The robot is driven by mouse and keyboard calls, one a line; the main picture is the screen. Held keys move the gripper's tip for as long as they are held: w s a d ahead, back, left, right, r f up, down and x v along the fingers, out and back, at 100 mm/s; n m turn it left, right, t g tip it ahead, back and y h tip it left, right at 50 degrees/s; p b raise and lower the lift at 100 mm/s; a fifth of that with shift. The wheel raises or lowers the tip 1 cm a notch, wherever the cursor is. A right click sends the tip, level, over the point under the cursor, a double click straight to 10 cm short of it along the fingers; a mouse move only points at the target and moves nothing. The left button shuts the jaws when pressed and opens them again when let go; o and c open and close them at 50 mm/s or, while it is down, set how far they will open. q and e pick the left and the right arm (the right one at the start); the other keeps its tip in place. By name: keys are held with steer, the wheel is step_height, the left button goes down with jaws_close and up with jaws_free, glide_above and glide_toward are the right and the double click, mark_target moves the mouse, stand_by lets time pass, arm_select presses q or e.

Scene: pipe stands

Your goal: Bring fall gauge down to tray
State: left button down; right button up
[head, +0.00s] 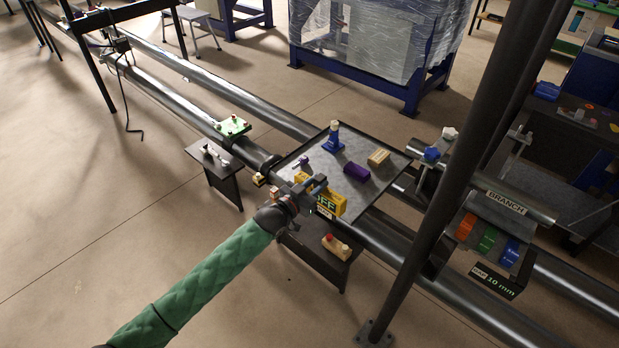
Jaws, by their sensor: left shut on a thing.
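The tray (393,174) is a dark, flat, rimmed plate lying across the pipes in the middle of the head view. A yellow block with dark lettering, which looks like the fall gauge (336,203), is at the tray's near left edge. My left gripper (318,185) is shut on it from the left, and the fingers hide part of its top. I cannot tell whether the gauge touches the tray or hangs just above it. My right gripper is not in view.
On the tray stand a blue-based post (333,138), a purple block (357,170) and a tan block (379,158). A dark upright post (443,190) rises at the right. The tray's right front is bare.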

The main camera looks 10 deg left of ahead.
arm_select(q)
steer(key=shift+a+f, duration=0.1)
steer(key=shift+a, duration=0.7)
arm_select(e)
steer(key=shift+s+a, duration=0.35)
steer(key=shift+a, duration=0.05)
